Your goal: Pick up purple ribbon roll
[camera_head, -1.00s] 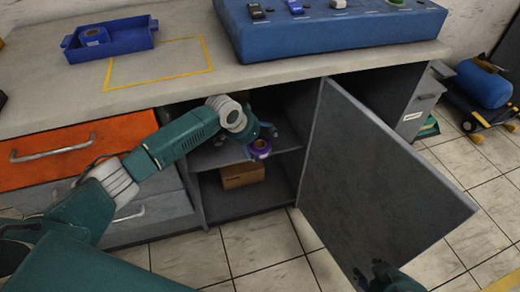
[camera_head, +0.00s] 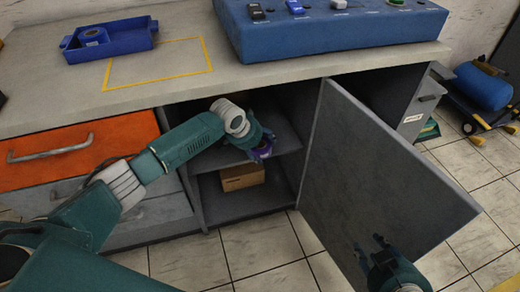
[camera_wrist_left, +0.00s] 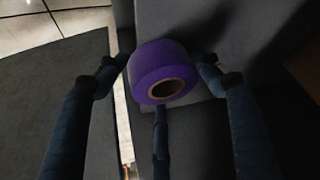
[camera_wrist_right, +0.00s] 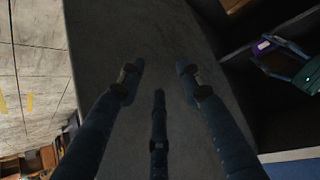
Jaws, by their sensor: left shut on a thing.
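The purple ribbon roll (camera_head: 262,150) is at the opening of the cabinet, at the level of its middle shelf. In the left wrist view the roll (camera_wrist_left: 163,72) sits between my left fingers, its brown core facing the camera. My left gripper (camera_head: 266,138) reaches into the cabinet and is shut on the roll, with fingers at both sides. My right gripper (camera_head: 372,250) is open and empty in front of the cabinet door.
The grey cabinet door (camera_head: 375,180) stands open to the right. A cardboard box (camera_head: 242,177) is on the lower cabinet level. A blue tray (camera_head: 110,53) with a blue roll (camera_head: 94,36) stands on the counter, left of a yellow outlined area (camera_head: 160,62). A blue machine (camera_head: 330,32) fills the back right.

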